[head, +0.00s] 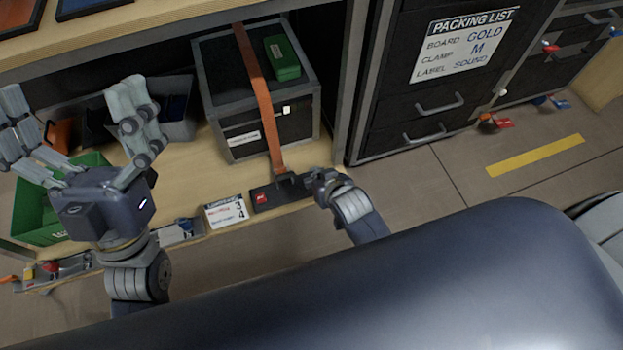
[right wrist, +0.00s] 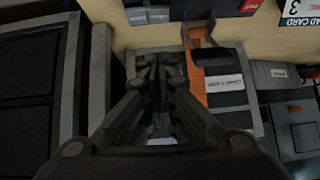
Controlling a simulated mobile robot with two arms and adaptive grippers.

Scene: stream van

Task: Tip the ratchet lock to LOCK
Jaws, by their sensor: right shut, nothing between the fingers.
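The dark ratchet (head: 288,181) sits on a black base plate with a red tag, at the lower end of the orange strap (head: 258,90). The strap runs over a black grey-edged case (head: 215,100). The ratchet's bracket (right wrist: 203,38) also shows in the right wrist view. Which way the lock is tipped cannot be read. My right gripper (head: 320,178) is just right of the ratchet; its shut, empty fingers also show in the right wrist view (right wrist: 160,62), beside the bracket. Contact cannot be told. My left gripper (head: 70,97) is open and empty at the far left.
A green box (head: 288,58) lies on the case. A printed card (head: 226,211) stands left of the base plate. A green crate (head: 32,212) is partly behind my left gripper. Black drawers with a packing list (head: 465,45) stand right; floor below them is mostly clear.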

